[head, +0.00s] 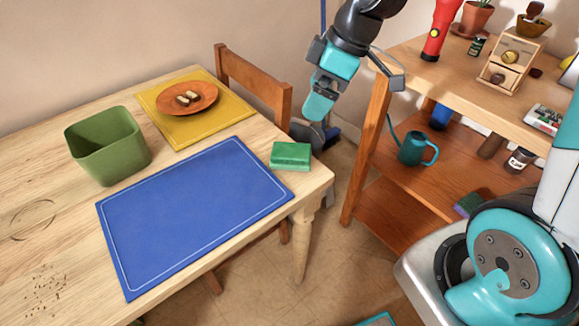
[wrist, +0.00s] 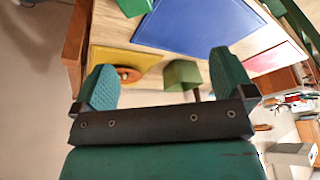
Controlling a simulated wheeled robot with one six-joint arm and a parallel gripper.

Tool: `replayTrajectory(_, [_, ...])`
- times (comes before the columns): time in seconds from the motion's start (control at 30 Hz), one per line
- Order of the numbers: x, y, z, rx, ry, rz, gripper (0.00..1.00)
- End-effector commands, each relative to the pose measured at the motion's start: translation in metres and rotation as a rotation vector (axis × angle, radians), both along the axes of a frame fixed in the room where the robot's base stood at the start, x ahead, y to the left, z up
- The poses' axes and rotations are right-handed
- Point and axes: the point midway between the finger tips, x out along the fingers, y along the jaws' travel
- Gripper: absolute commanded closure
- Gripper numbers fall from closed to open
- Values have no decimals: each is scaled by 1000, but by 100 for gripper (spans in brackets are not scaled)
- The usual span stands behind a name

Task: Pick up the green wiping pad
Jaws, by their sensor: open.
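The green wiping pad (head: 291,156) is a small block lying flat on the wooden table, close to its right corner and just right of the blue mat. In the wrist view the pad (wrist: 134,6) is cut off by the top edge. My gripper (wrist: 164,82) shows there with its two teal fingers wide apart and nothing between them. In the head view my arm's end hangs above and to the right of the pad, clear of it; the fingers are hard to make out there.
The blue mat (head: 190,216) lies left of the pad. Behind are a green bin (head: 107,147) and a yellow mat (head: 165,126) with an orange plate (head: 186,98). A chair (head: 254,79) stands at the table's far edge. A wooden shelf (head: 410,62) stands right, beyond a floor gap.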

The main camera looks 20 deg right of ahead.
Motion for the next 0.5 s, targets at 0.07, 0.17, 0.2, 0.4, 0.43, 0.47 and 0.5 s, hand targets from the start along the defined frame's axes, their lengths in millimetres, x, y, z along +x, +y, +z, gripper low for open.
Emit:
replayTrajectory(0.07, [20, -19, -27, -12, -30, 34, 0])
replayTrajectory(0.17, [31, -28, -41, -23, -55, 68, 0])
replayTrajectory(0.2, [34, -28, -46, -25, -60, 76, 0])
replayTrajectory(0.4, [40, -13, -84, -26, -58, 83, 0])
replayTrajectory(0.43, [41, -10, -90, -26, -58, 83, 0])
replayTrajectory(0.47, [43, -8, -96, -25, -57, 83, 0])
replayTrajectory(0.5, [44, -5, -105, -26, -58, 83, 0])
